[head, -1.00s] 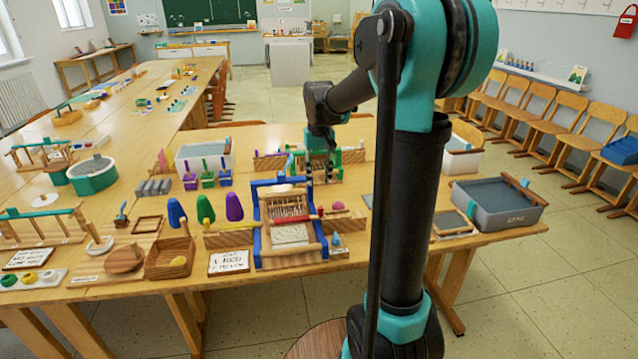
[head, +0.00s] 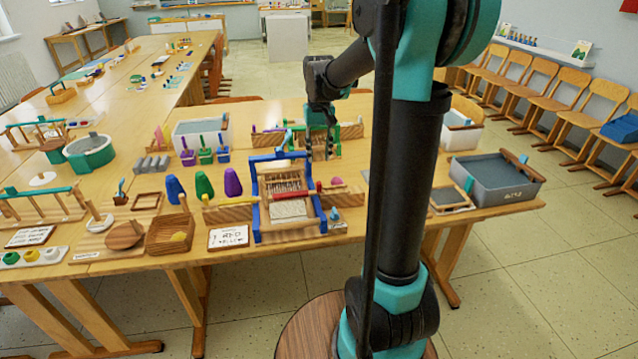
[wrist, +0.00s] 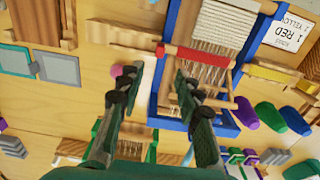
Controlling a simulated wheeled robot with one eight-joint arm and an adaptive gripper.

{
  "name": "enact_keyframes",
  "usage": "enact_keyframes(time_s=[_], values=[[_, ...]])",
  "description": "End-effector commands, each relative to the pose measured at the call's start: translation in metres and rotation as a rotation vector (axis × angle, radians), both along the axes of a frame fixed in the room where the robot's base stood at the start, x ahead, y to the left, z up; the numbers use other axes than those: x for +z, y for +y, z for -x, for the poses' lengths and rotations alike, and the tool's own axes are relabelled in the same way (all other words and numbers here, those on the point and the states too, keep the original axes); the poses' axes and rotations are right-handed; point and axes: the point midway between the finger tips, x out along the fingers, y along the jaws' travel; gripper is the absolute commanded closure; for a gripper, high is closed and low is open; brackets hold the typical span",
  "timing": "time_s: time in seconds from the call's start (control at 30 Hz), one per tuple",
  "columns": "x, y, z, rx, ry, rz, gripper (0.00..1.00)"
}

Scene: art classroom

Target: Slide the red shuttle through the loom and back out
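The loom has a blue frame with white warp threads (head: 290,210) and stands near the front edge of the table. The red shuttle (wrist: 200,55) lies across the warp, one end reaching the blue side of the frame; it also shows in the head view (head: 303,192). My gripper (wrist: 159,78) is open and empty, its two fingers spread over the loom's side near one shuttle end. The shuttle is not between the fingers. In the head view my gripper (head: 321,150) hangs above and behind the loom. How far it is above the table is unclear.
A yellow shuttle (head: 231,201) rests on a wooden block left of the loom. A lettered card (head: 228,237) lies in front of it. Coloured cones (head: 204,185) stand behind. A pink ball (wrist: 116,70) sits beside the loom. A grey tub (head: 492,180) stands right.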

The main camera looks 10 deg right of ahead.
Motion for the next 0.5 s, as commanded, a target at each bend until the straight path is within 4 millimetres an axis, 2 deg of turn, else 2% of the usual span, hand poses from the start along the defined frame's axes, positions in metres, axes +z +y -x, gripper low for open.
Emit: enact_keyframes(time_s=[0.3, 0.5], values=[[-0.063, 0.0, 0.0, 0.0, -0.001, 0.0, 0.66], [-0.095, 0.0, -0.001, 0.0, -0.001, -0.001, 0.66]])
